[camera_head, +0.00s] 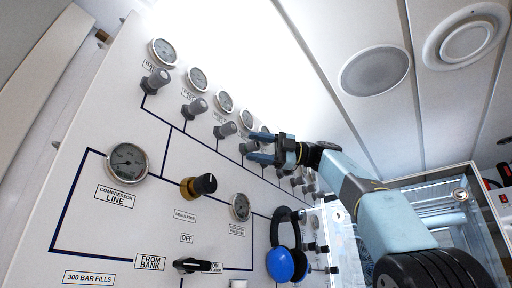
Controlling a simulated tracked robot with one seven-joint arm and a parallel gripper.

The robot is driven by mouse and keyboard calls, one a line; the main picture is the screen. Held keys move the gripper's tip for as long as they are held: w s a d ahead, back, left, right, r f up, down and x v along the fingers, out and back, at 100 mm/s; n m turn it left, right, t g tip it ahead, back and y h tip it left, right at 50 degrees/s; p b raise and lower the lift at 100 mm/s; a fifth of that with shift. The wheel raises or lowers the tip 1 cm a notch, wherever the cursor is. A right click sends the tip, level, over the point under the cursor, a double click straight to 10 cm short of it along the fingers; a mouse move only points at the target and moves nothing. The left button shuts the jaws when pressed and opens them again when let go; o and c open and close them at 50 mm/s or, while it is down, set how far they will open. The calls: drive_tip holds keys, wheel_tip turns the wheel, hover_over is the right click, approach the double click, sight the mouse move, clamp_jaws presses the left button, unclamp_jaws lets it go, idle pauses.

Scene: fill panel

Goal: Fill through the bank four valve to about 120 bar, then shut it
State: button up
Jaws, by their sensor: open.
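A white fill panel (110,225) slants across the left and middle, with a row of round gauges above a row of grey valve knobs. The fourth knob from the left (246,147) sits at the tips of my gripper (262,147), below the fourth gauge (246,119). My gripper is open, with one finger above and one below that knob's right side. I cannot tell whether they touch it. The fourth bank label is hidden or unreadable. A smaller gauge (240,207) lower on the panel has an unreadable needle.
A compressor line gauge (127,162), a brass and black regulator knob (199,185) and a black selector lever (197,265) are on the panel's lower part. Blue ear defenders (287,250) hang to the right. More knobs continue behind my gripper. A glass-walled case (445,195) stands at right.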

drive_tip(key=v, duration=1.2)
drive_tip(key=shift+w+d, duration=0.15)
drive_tip(key=shift+d, duration=0.2)
idle(6.5)
